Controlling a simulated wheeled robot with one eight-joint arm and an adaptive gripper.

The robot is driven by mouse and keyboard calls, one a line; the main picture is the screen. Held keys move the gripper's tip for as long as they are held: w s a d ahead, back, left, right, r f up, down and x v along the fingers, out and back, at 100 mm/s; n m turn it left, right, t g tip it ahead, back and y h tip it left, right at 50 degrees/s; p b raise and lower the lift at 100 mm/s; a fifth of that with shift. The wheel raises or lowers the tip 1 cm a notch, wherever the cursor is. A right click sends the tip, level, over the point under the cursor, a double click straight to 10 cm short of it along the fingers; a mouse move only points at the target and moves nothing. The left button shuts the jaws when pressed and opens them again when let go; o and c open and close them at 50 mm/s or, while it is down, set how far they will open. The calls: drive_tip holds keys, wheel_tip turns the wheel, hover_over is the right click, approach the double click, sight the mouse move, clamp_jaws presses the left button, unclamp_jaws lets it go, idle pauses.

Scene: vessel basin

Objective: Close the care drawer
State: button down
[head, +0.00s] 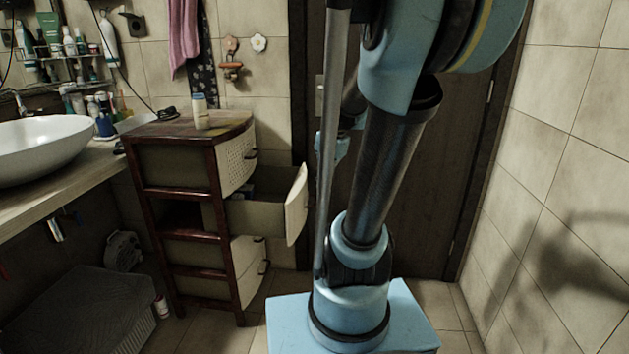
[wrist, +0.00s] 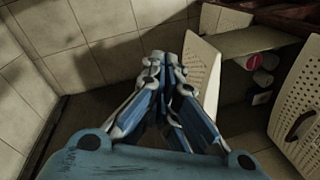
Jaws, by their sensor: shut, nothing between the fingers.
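The care drawer is the second drawer of a dark wood cabinet and stands pulled out, its cream front (head: 297,205) well clear of the cabinet frame. In the wrist view its perforated front (wrist: 201,80) is just right of my gripper (wrist: 166,62). The gripper's blue and grey fingers are together and empty, on the outer side of the front. I cannot tell whether they touch it. In the head view my arm hides the gripper. Several small containers, one with a red top (wrist: 253,62), lie inside the drawer.
The cabinet (head: 180,185) has other drawers, which look shut, and a bottle (head: 200,112) on top. A counter with a white basin (head: 45,148) is at left, with a grey basket (head: 80,312) below. A tiled wall (head: 570,180) is at right.

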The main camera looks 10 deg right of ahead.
drive_tip(key=w+d+f+m+y, duration=0.1)
drive_tip(key=w+d+m, duration=0.25)
drive_tip(key=w, duration=0.45)
drive_tip(key=w+d+f+m+y, duration=0.1)
drive_tip(key=w+d+m, duration=0.3)
drive_tip(key=w, duration=0.5)
drive_tip(key=w+d+f+m+y, duration=0.1)
drive_tip(key=w+d+f+m, duration=0.1)
drive_tip(key=w+m, duration=0.45)
drive_tip(key=shift+n, duration=0.6)
drive_tip(key=shift+w+a+f, duration=0.6)
drive_tip(key=shift+a+f, duration=0.65)
drive_tip(key=shift+f, duration=0.15)
drive_tip(key=shift+w+a+f, duration=0.55)
drive_tip(key=shift+a+f, duration=0.65)
drive_tip(key=shift+f, duration=0.2)
drive_tip(key=shift+w+a+f, duration=0.6)
drive_tip(key=shift+a+f, duration=0.65)
drive_tip(key=shift+f, duration=0.15)
